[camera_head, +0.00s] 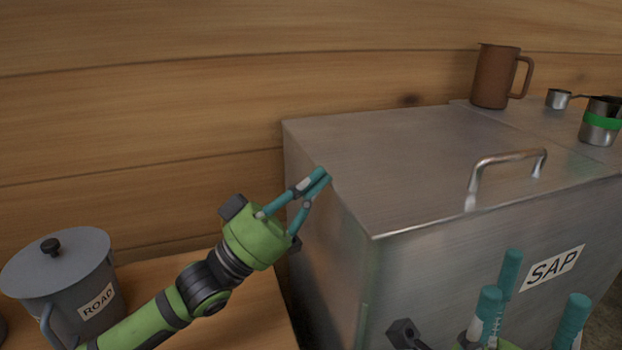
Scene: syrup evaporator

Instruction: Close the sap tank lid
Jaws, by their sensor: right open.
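The sap tank (440,270) is a large grey metal box at the right, with a SAP label on its front. Its lid (400,165) lies flat across the top, with no gap visible along the front edge. A metal handle (510,158) rises from the lid near the front edge. My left gripper (324,177) is beside the tank's left edge near the lid; its teal fingertips come together with nothing visible between them. My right gripper (540,288) is open and empty in front of the tank, below the handle; its lower part is cut off by the frame.
A brown mug (496,77), a small metal cup (558,98) and a green-banded metal cup (601,122) stand on the back right of the tank top. A grey lidded pot (62,280) stands on the wooden table (250,310) at left. A plank wall is behind.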

